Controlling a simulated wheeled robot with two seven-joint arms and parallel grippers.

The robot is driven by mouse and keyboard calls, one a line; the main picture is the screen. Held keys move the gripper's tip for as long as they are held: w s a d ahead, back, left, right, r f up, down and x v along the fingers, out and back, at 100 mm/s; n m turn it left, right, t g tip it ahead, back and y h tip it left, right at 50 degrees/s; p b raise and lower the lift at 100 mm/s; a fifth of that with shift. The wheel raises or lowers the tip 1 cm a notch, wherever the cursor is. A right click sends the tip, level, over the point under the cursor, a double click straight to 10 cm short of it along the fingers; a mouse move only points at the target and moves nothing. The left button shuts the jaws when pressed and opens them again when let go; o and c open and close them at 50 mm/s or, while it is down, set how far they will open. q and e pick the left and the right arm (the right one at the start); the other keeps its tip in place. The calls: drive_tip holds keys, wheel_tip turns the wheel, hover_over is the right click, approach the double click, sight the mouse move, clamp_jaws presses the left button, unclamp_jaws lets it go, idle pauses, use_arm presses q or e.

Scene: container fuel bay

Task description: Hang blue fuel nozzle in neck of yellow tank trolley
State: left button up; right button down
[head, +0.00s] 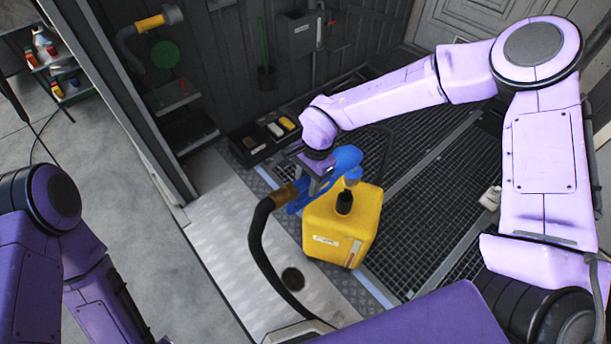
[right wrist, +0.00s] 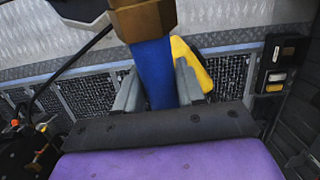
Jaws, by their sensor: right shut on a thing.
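The blue fuel nozzle (head: 346,160) is held by my right gripper (head: 318,182), just above the yellow tank trolley (head: 338,232). The trolley has a black neck (head: 344,203) on top. A blue part of the nozzle hangs right over this neck; I cannot tell whether its tip is inside. A brass-brown collar (head: 284,195) joins the nozzle to a black hose. In the right wrist view, my right gripper's grey fingers (right wrist: 158,88) are shut around the blue nozzle (right wrist: 152,65), with the yellow trolley (right wrist: 193,65) behind. My left gripper is out of view.
The black hose (head: 262,250) loops down to the lower middle. A black tray (head: 262,135) of small items stands by the back wall. Dark grating (head: 430,180) lies right of the trolley, metal tread plate (head: 230,225) to its left. A shelf (head: 62,70) is far left.

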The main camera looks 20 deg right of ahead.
sight(306, 191)
drive_tip(key=shift+w+f, duration=0.2)
drive_tip(key=shift+f, duration=0.15)
drive_tip(key=f+b, duration=0.4)
drive_tip(key=b, duration=0.1)
drive_tip(key=shift+a+f, duration=0.2)
drive_tip(key=shift+f, duration=0.15)
drive_tip(key=shift+w+r, duration=0.1)
drive_tip(key=shift+r, duration=0.05)
drive_tip(key=shift+f, duration=0.35)
drive_tip(key=shift+f+p, duration=0.25)
drive_tip(key=shift+p, duration=0.05)
